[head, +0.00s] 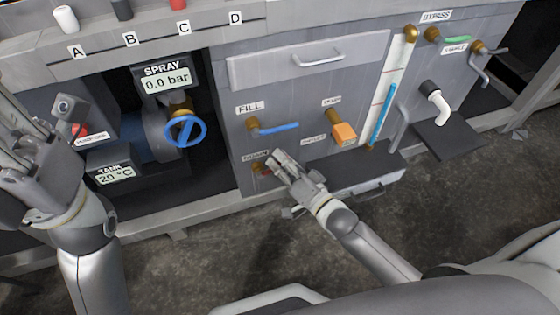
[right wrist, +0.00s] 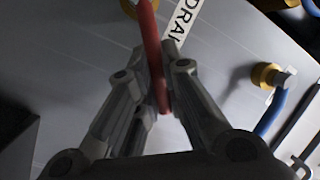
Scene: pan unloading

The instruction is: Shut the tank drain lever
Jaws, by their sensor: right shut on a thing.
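The red drain lever (head: 265,173) is on a brass valve low on the grey panel, just below its label, in the head view. Most of it is hidden by my right gripper (head: 280,161). In the right wrist view the red lever (right wrist: 152,50) runs down from the brass fitting at the top edge to between the fingers of my right gripper (right wrist: 160,98), which is shut on it. The DRAIN label (right wrist: 187,18) is beside it. My left gripper (head: 22,125) is at the left edge in the head view, away from the lever; its finger opening is unclear.
The blue FILL lever (head: 278,129) is just above the drain valve. An orange handle (head: 344,133) is to the right. A blue wheel (head: 186,129) is to the left. Open floor (head: 240,240) lies in front.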

